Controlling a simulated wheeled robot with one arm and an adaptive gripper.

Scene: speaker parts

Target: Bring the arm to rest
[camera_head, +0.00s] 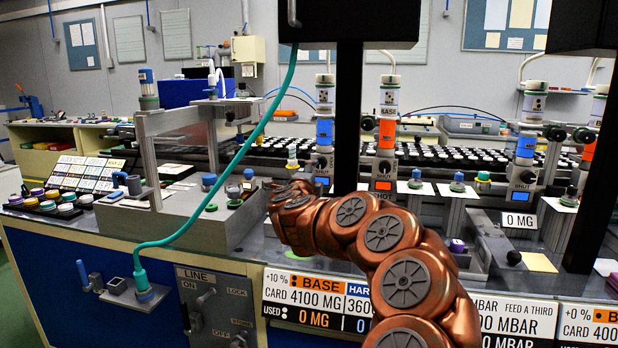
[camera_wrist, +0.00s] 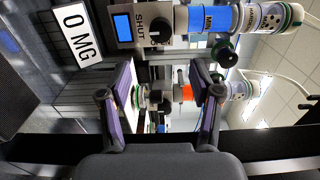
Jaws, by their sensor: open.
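My copper-coloured arm (camera_head: 405,282) rises from the bottom of the head view and bends left over the bench front. Its far end lies beside the grey fixture with the upright frame; my gripper's fingers cannot be made out there. In the wrist view my gripper (camera_wrist: 163,78) has its two fingers spread wide apart with nothing held between them. Through the gap, farther off, a dispenser with an orange band (camera_wrist: 181,93) shows, apart from the fingers.
A blue-banded dispenser (camera_wrist: 208,19) and a "0 MG" card (camera_wrist: 80,30) show past the fingers. In the head view a dark post (camera_head: 348,120) stands behind the arm, a teal hose (camera_head: 262,125) hangs left, and the grey fixture (camera_head: 200,232) stands near the arm's end.

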